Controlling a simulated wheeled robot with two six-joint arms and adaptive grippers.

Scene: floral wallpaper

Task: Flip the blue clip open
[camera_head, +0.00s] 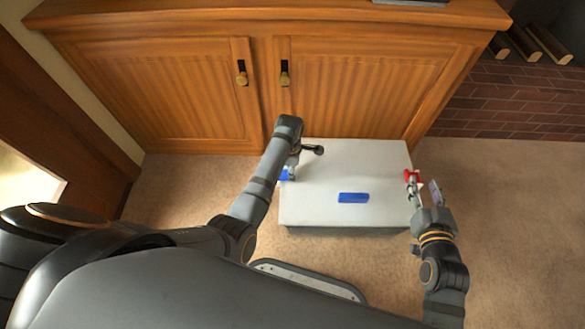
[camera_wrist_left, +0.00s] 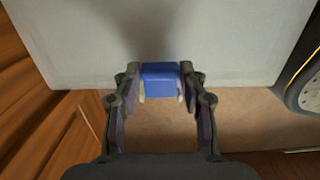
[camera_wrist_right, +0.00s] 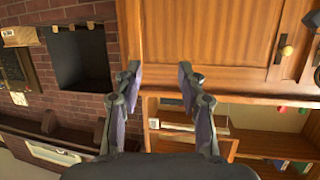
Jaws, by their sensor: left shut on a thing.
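A blue clip (camera_wrist_left: 159,76) sits between the fingertips of my left gripper (camera_wrist_left: 160,88), at the edge of the white table in the left wrist view. My left gripper is shut on it, and the fingers touch its two sides. In the head view the clip (camera_head: 284,174) shows at the left edge of the table, partly hidden by my gripper (camera_head: 292,168). I cannot tell the state of its lid. My right gripper (camera_head: 424,188) is raised by the table's right side. In the right wrist view this gripper (camera_wrist_right: 158,82) is open and empty.
The low white table (camera_head: 345,165) also bears a blue block (camera_head: 353,198) near its front middle. A red object (camera_head: 411,175) shows by its right edge, partly behind my right gripper. A wooden cabinet (camera_head: 190,95) stands behind. The table's middle is otherwise clear.

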